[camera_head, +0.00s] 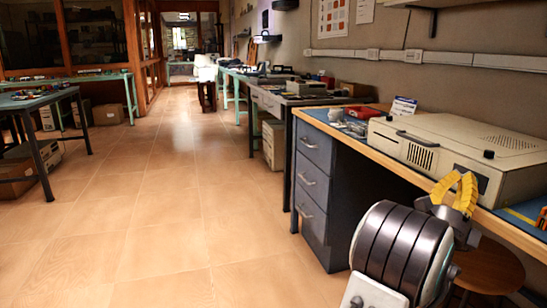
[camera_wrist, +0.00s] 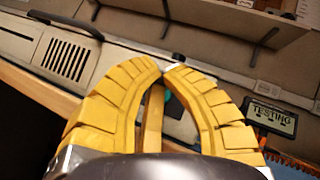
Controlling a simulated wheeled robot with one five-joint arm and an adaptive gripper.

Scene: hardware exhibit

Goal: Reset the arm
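My gripper (camera_head: 462,178) has two yellow ribbed fingers and shows at the lower right of the head view, in front of the wooden-edged workbench (camera_head: 345,135). In the wrist view, my gripper (camera_wrist: 167,69) fills the middle. Its fingertips come together, with a narrow gap lower down between the curved fingers. Nothing is seen held between them. My dark, rounded arm link covers part of the floor and bench side in the head view.
A beige equipment case (camera_head: 465,145) stands on the bench close behind my gripper. A round wooden stool (camera_head: 488,266) is under the bench edge. A "TESTING" sign (camera_wrist: 271,118) shows at right in the wrist view.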

